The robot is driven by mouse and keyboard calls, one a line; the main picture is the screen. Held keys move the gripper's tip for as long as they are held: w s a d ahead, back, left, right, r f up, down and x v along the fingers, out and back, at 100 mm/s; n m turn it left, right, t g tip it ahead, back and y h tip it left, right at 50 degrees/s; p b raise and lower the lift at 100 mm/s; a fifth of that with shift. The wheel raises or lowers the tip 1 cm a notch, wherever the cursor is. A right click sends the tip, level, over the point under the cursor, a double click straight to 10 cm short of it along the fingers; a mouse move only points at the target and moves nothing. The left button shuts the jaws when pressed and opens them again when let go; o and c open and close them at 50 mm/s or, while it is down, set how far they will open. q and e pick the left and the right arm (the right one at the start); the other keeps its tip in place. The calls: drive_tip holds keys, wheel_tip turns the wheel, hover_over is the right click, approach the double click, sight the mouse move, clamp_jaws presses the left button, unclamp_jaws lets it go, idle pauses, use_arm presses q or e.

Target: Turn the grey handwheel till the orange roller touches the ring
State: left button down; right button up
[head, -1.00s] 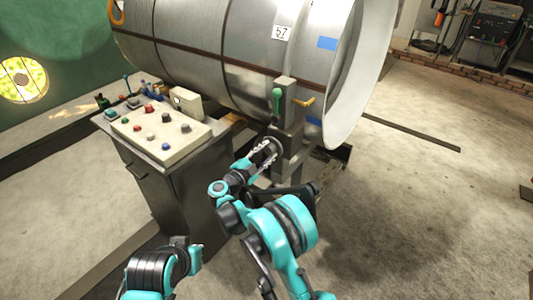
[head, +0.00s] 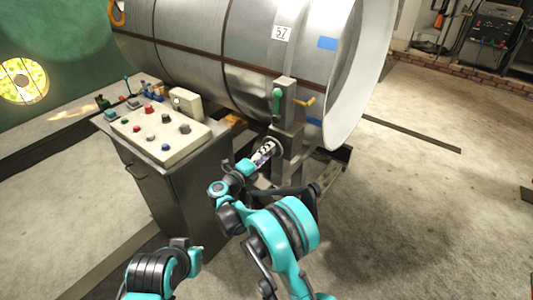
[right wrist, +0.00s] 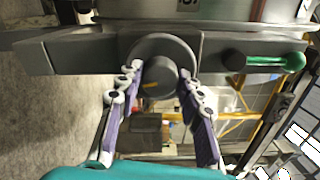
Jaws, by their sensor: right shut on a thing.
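The grey handwheel (right wrist: 163,46) is a round disc with a raised hub in the right wrist view. In the head view it shows only in part (head: 277,143), low on the grey post below the green-knobbed lever (head: 277,100). My right gripper (right wrist: 158,80) is shut on the handwheel, one finger on each side. It also shows in the head view (head: 268,148). A small orange part, seemingly the roller (head: 306,101), sticks out right of the post towards the large metal ring (head: 355,75). I cannot tell whether they touch. My left gripper is out of view.
A control cabinet (head: 165,185) with a button panel stands close to the left of my right arm. The large metal cylinder (head: 250,45) fills the space behind the post. The concrete floor (head: 430,210) to the right is clear.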

drive_tip(key=shift+m, duration=0.8)
drive_tip(key=o, duration=1.2)
drive_tip(key=shift+c, duration=0.2)
drive_tip(key=v, duration=0.7)
drive_tip(key=shift+s, duration=0.2)
drive_tip(key=shift+a, duration=0.15)
